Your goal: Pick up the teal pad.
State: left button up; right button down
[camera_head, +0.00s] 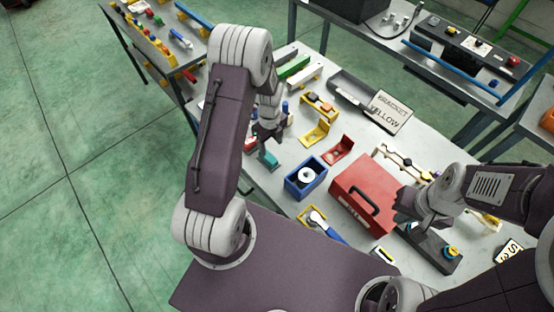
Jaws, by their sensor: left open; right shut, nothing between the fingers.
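A small teal pad (268,159) lies on the grey table, just right of my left arm's dark link. My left gripper (262,138) points down just above and behind the pad, partly hidden by my arm. It is open, and I cannot tell if its fingers touch the pad. My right gripper (404,208) is shut and empty, at the right edge of the red toolbox.
A blue box (306,178) and a red toolbox (366,193) stand right of the pad. Yellow (316,133) and red (340,149) brackets lie behind them. A sign (391,111) and a dark tray (352,89) are at the back. Other workbenches stand beyond.

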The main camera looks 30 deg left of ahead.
aim_at(268, 155)
pick_arm(q)
jog(key=shift+a+f, duration=0.35)
jog(key=shift+a, duration=0.2)
jog(key=shift+a+f, duration=0.3)
jog(key=shift+a, duration=0.2)
jog(key=shift+d+f+p, duration=0.2)
jog(key=shift+f+p, duration=0.1)
jog(key=shift+f, duration=0.25)
jog(key=shift+d+f+p, duration=0.2)
jog(key=shift+f+p, duration=0.05)
jog(key=shift+f, duration=0.25)
jog(key=shift+d+f, duration=0.25)
jog(key=shift+d, duration=0.2)
jog(key=f+p, duration=0.1)
jog(key=f, duration=0.1)
jog(key=a+f+p, duration=0.1)
jog(key=f, duration=0.1)
jog(key=shift+s+a+f, duration=0.1)
jog(key=shift+f, duration=0.5)
jog(key=shift+d, duration=0.25)
jog(key=shift+a, duration=0.1)
grip_shut()
pick_arm(e)
jog(key=r, duration=0.2)
jog(key=a+r, duration=0.1)
jog(key=shift+r, duration=0.4)
